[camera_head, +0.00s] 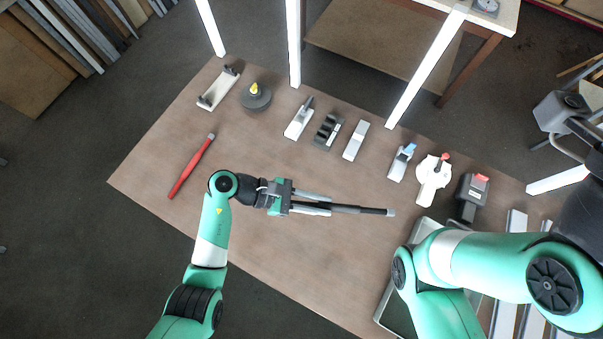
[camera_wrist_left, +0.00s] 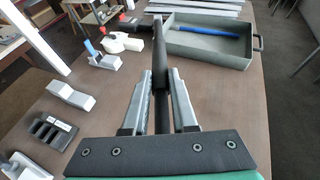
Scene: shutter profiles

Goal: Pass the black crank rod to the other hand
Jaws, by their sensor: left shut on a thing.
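The black crank rod (camera_head: 362,209) is a thin dark bar with a light grey tip, pointing right over the table in the head view. My left gripper (camera_head: 329,204) is shut on it, with the rod running out between the two grey fingers. In the left wrist view the rod (camera_wrist_left: 160,50) stands out ahead between the fingertips (camera_wrist_left: 160,78). The end nearest the palm is partly hidden by the fingers. My right arm reaches in at the lower right of the head view, but its gripper does not show.
A red rod (camera_head: 192,166) lies at the table's left. Several grey and white parts, including a blue-tipped block (camera_head: 401,162), line the far edge. A grey tray (camera_wrist_left: 211,43) holding a blue bar (camera_wrist_left: 207,31) stands at the right, partly behind my right arm. The front middle table is clear.

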